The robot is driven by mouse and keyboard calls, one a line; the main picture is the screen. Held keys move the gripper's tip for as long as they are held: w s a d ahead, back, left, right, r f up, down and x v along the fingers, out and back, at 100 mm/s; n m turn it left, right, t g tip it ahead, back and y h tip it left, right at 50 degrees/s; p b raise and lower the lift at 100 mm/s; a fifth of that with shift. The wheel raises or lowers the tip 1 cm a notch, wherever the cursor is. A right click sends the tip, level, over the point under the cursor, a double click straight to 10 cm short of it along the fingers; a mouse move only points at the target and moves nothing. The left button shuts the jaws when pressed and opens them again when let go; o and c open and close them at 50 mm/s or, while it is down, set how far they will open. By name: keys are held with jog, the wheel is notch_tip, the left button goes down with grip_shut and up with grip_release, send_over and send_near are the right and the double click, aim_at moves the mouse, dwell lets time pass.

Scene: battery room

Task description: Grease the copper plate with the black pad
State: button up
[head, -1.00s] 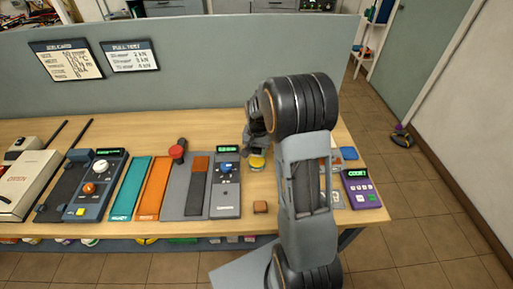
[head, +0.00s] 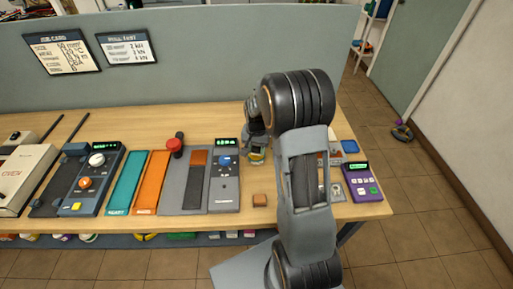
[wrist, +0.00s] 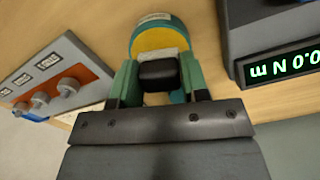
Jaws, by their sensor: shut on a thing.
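My gripper (wrist: 158,80) is shut on a small black block, which looks like the black pad (wrist: 158,74). Its green fingers press on both sides. Just beyond the pad is a round teal tin (wrist: 173,22) with a yellow inside; I cannot tell whether the pad touches it. In the head view my gripper (head: 256,140) is over this tin (head: 257,157), partly hiding it. A copper-coloured panel with several knobs (wrist: 72,92) sits on a grey box at left in the wrist view. A copper-brown patch (head: 199,157) tops a dark strip in the head view.
A grey device with a green display (head: 225,180) stands left of my gripper. A small brown block (head: 260,200) lies near the front edge. A purple keypad (head: 362,184) and blue item (head: 349,146) are at right, past my arm. A grey partition (head: 200,70) stands behind.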

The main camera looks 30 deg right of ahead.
aim_at(256, 147)
jog(key=shift+f+b, duration=0.45)
jog(key=shift+f, duration=0.15)
dwell(1.5)
jog(key=shift+r, duration=0.15)
jog(key=shift+r+p, duration=2.45)
jog(key=shift+r, duration=1)
